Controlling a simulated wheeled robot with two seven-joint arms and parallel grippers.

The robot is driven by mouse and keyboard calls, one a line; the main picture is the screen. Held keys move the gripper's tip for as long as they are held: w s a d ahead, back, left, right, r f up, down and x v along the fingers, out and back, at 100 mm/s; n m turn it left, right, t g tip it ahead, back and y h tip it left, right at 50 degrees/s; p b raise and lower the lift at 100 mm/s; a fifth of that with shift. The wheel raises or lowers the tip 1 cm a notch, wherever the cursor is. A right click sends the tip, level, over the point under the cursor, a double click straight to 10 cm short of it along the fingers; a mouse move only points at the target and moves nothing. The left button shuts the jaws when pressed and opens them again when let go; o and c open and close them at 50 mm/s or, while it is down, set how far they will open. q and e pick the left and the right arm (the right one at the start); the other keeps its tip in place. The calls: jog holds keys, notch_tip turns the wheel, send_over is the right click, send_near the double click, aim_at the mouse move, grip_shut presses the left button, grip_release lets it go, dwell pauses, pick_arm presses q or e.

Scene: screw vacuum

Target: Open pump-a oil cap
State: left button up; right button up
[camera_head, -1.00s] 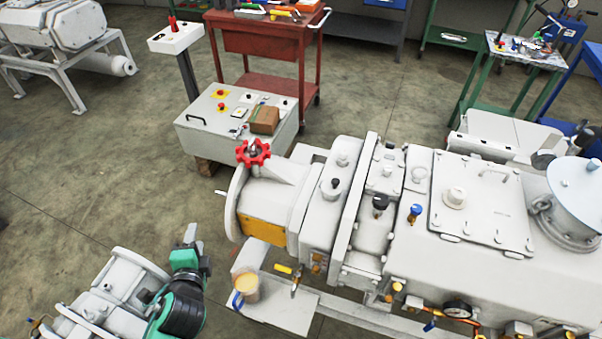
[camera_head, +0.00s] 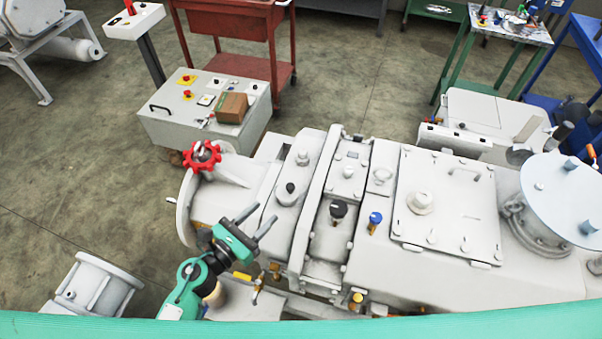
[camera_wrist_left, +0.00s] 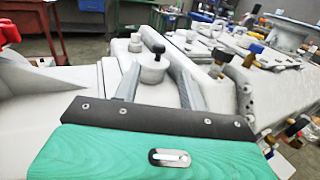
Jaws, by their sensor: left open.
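The white pump (camera_head: 365,240) fills the middle and right of the head view. Several caps stand on its top: a black knob on a white round base (camera_head: 290,188), a larger black cap (camera_head: 338,210) and a blue cap (camera_head: 375,218). I cannot tell which one is the oil cap. My left gripper (camera_head: 266,212) is open and empty, in front of and left of the black knob, its fingers pointing toward the pump. In the left wrist view, the black knob (camera_wrist_left: 158,48) on its white base shows beyond and between the two spread fingers (camera_wrist_left: 158,75). My right gripper is out of view.
A red handwheel (camera_head: 202,156) sits at the pump's left end, near my left arm. A control box (camera_head: 170,127) with a brown carton (camera_head: 232,108) stands behind. Yellow-handled valves and an amber vessel lie low in front. Open floor is at the left.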

aim_at(287, 189)
pick_arm(q)
jog(key=p+x, duration=0.3)
jog(key=x, duration=0.9)
jog(key=shift+w, duration=0.1)
jog(key=shift+w+d, duration=0.3)
jog(key=shift+w, duration=0.1)
grip_shut()
